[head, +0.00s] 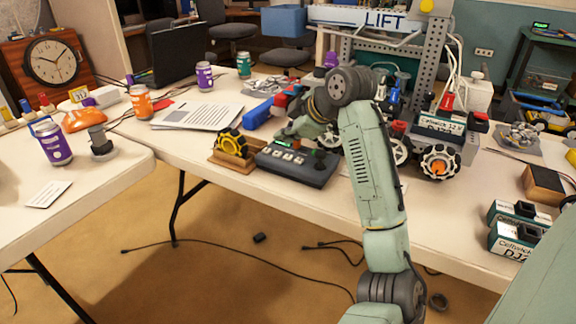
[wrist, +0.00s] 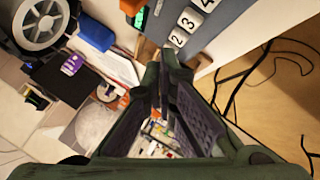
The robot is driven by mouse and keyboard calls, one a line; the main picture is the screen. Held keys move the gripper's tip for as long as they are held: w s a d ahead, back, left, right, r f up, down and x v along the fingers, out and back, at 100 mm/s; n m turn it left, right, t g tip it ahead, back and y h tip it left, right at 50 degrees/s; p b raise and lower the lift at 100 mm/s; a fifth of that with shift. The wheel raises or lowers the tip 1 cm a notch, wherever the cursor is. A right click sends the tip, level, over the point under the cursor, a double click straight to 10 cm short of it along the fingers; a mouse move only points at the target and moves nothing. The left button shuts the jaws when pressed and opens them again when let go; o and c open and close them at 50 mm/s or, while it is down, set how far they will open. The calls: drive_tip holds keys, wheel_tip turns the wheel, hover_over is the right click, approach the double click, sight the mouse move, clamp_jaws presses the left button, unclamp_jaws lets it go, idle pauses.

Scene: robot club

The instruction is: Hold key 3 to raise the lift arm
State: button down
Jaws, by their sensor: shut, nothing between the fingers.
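The grey key box (head: 300,168) lies near the front edge of the table in the head view, with a row of small keys and a dark knob. Number keys show in the wrist view: key 2 (wrist: 176,40), key 3 (wrist: 188,21) and part of key 4 (wrist: 205,4). A lit green display (wrist: 140,18) is beside them. My gripper (head: 289,134) is shut and empty over the back left of the box. In the wrist view its fingertips (wrist: 162,57) are just short of key 2; I cannot tell whether they touch anything. The lift arm is not clearly visible.
A wheeled robot (head: 440,140) stands to the right, below a LIFT sign (head: 385,18). A blue bar (head: 258,115) and papers (head: 198,116) lie behind. The table's front edge is close.

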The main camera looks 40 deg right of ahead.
drive_tip(key=shift+f+b, duration=0.35)
drive_tip(key=shift+f, duration=0.8)
idle(0.5)
drive_tip(key=shift+f, duration=0.4)
drive_tip(key=shift+f+b, duration=0.3)
drive_tip(key=shift+f, duration=0.1)
idle(2.1)
idle(1.0)
drive_tip(key=shift+r+p, duration=0.75)
drive_tip(key=shift+r, duration=0.05)
drive_tip(key=shift+r+p, duration=2)
drive_tip(key=shift+r, duration=0.55)
